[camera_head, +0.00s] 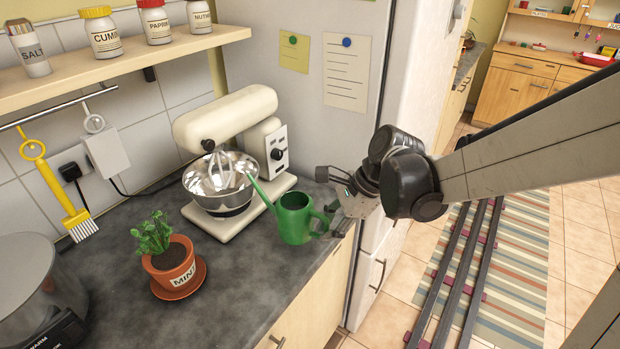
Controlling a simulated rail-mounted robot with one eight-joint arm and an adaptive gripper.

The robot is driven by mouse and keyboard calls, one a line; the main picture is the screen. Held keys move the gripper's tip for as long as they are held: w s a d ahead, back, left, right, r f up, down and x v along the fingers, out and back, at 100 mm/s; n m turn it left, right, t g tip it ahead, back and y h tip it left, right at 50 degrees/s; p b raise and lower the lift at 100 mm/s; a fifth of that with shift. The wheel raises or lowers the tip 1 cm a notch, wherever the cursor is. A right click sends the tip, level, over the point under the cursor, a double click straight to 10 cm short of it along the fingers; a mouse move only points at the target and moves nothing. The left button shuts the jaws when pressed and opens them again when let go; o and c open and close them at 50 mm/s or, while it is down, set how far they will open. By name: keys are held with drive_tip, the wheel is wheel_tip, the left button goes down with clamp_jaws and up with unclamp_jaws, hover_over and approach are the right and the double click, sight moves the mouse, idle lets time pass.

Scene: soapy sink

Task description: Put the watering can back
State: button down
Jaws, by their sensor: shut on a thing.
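The green watering can (294,219) is upright at the right end of the dark counter, close to its front edge. Its long spout points up and left, towards the mixer bowl. Its handle is on the right side, towards my gripper (329,192). My gripper reaches in from the right and is shut on the watering can at its handle side. The exact contact of the fingers is small and partly hidden. I cannot tell whether the can's base touches the counter.
A cream stand mixer (232,122) with a metal bowl (218,187) stands behind the can. A potted mint plant (170,266) on a saucer is to the left. A grey pot (32,285) is at the far left. The fridge (300,95) stands behind. Counter between mint and can is clear.

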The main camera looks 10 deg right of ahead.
drive_tip(key=shift+w+d+f, duration=0.15)
drive_tip(key=shift+f, duration=1)
drive_tip(key=shift+w+d+f, duration=0.15)
drive_tip(key=shift+f, duration=1)
drive_tip(key=shift+f, duration=0.1)
drive_tip(key=c, duration=1.7)
unclamp_jaws()
drive_tip(key=shift+c, duration=0.2)
drive_tip(key=v, duration=1.2)
drive_tip(key=s+d+r+n+t+h, duration=0.1)
drive_tip(key=s+r+n+t+h, duration=0.1)
drive_tip(key=s+n, duration=0.4)
drive_tip(key=s+d+r+n+t+h, duration=0.2)
drive_tip(key=s+n, duration=0.4)
drive_tip(key=n, duration=0.4)
drive_tip(key=shift+s+d+r+t+h+p, duration=0.3)
drive_tip(key=shift+s+d+t+h, duration=0.1)
drive_tip(key=shift+t+h, duration=0.5)
